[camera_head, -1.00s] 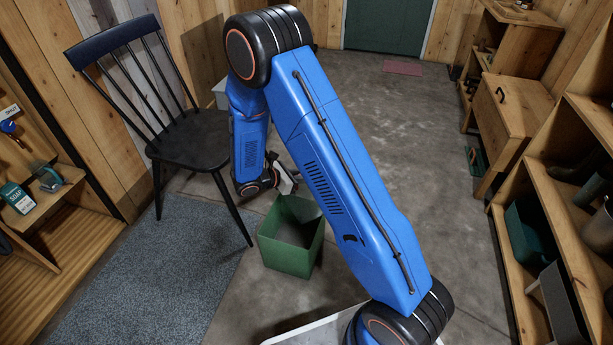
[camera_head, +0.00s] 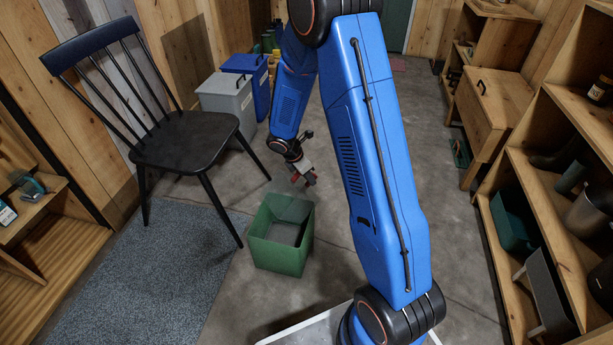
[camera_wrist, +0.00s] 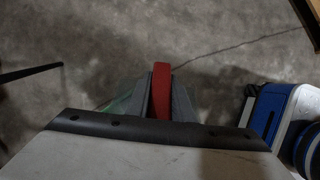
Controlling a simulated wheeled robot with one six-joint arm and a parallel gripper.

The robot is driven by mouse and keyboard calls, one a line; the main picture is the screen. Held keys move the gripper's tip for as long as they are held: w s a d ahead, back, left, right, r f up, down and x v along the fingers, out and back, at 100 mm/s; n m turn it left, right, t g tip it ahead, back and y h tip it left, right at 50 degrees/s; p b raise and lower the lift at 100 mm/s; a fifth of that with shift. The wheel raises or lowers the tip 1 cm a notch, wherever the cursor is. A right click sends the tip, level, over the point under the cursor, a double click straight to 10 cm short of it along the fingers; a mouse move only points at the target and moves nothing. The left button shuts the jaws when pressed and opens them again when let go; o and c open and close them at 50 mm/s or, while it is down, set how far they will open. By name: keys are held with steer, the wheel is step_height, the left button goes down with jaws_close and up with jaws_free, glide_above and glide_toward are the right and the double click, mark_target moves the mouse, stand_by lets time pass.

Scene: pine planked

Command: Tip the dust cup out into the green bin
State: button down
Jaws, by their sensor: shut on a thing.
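The green bin (camera_head: 277,255) stands open-topped on the floor near the middle of the head view, with a grey bottom inside. My gripper (camera_head: 305,179) is just above and behind its far rim in the picture. In the wrist view my gripper (camera_wrist: 163,100) is shut on a red part (camera_wrist: 162,88), held between the two grey fingers. I take it for part of the dust cup; the rest of the cup is hidden or too small to make out. Green shows beside the left finger in the wrist view. I cannot tell whether the cup is upright or tilted.
A black chair (camera_head: 184,142) stands left of the bin, partly on a blue-grey mat (camera_head: 140,275). A grey container (camera_head: 228,99) and a blue one stand behind the chair. Wooden shelves (camera_head: 545,215) line the right. The floor right of my arm is clear.

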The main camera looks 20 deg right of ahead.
steer(key=shift+d+f+y, duration=0.25)
steer(key=shift+y, duration=0.35)
steer(key=shift+s+a+r+g+y, duration=0.15)
steer(key=shift+a+y, duration=0.1)
steer(key=shift+y, duration=0.45)
steer(key=shift+w+a+g+y, duration=0.1)
steer(key=shift+a+g+y, duration=0.1)
steer(key=shift+y, duration=0.5)
steer(key=shift+s+a+r+g+y, duration=0.15)
steer(key=shift+a+y, duration=0.1)
steer(key=shift+y, duration=0.45)
steer(key=shift+a+r+y, duration=0.1)
steer(key=shift+a+y, duration=0.25)
steer(key=shift+y, duration=0.55)
steer(key=shift+a+r+y, duration=0.1)
steer(key=shift+a+y, duration=0.25)
steer(key=shift+y, duration=0.55)
steer(key=shift+w, duration=0.1)
